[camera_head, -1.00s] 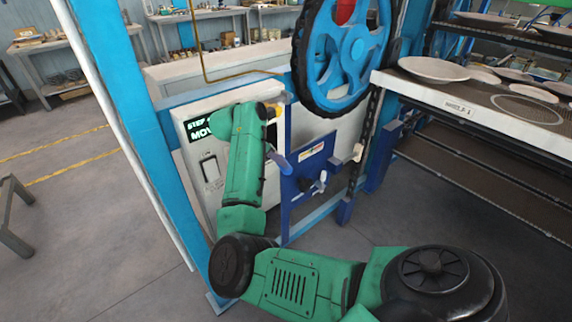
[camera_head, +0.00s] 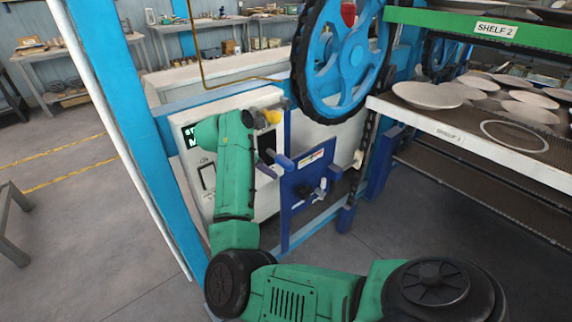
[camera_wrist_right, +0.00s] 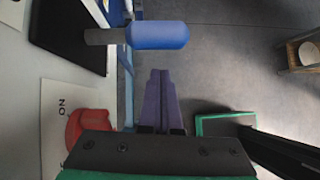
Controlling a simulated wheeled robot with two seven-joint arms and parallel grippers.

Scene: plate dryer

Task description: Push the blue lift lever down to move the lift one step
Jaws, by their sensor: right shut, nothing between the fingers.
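The blue lift lever (camera_head: 282,160) sticks out from the white control box (camera_head: 263,100) and slants down to the right in the head view. The right wrist view shows its rounded blue handle (camera_wrist_right: 158,35) on a grey shaft in front of a black plate. My right gripper (camera_wrist_right: 160,72) is shut and empty, its purple fingers together. Its tips lie below the handle in that picture, with a visible gap. In the head view my right gripper (camera_head: 266,170) is just below and left of the lever, partly hidden by my green arm. My left gripper is out of view.
A red knob (camera_wrist_right: 82,127) sits on the box near my right gripper. A blue panel (camera_head: 308,182) stands right of the lever. A blue wheel (camera_head: 345,55) is above it. Shelf 1 (camera_head: 455,137) and shelf 2 (camera_head: 455,28) with plates are at right. My arm partly covers the display (camera_head: 190,138).

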